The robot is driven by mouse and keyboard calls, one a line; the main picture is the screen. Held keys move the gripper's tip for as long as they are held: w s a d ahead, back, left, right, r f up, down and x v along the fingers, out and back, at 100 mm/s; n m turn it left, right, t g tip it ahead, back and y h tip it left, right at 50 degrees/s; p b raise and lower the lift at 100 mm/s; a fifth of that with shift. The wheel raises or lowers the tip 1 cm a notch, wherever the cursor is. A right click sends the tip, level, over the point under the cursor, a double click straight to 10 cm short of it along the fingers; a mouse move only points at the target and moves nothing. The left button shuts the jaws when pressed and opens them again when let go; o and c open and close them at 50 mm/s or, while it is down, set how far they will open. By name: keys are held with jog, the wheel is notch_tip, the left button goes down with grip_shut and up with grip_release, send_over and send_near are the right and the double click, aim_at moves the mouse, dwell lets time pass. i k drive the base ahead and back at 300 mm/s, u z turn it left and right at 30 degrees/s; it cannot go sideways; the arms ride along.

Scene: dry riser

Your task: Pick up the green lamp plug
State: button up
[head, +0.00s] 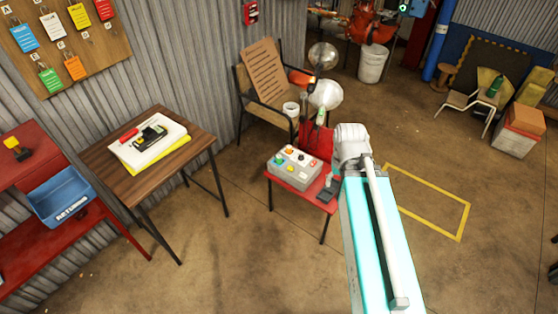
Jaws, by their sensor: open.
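A grey control box (294,170) sits on the seat of a red chair (316,143). Its top carries several small coloured parts. A small green spot (279,160) shows at its left side, but it is too small to tell whether this is the green lamp plug. Another small green thing (321,116) shows near the top of the chair back; I cannot tell what it is. My arm reaches up from the bottom to the right of the chair.
A dark object (329,190) lies on the seat's right front. A wooden table (191,151) with papers and a blue bin (61,196) stand left. Floor is clear around the yellow outline (462,222).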

aim_at(278, 158)
jog(key=k, duration=1.35)
jog(key=z, duration=0.5)
jog(key=i, duration=0.9)
jog(key=z, duration=0.65)
jog(key=i, duration=1.4)
jog(key=u, duration=0.95)
jog(key=i, duration=0.4)
jog(key=u, duration=0.35)
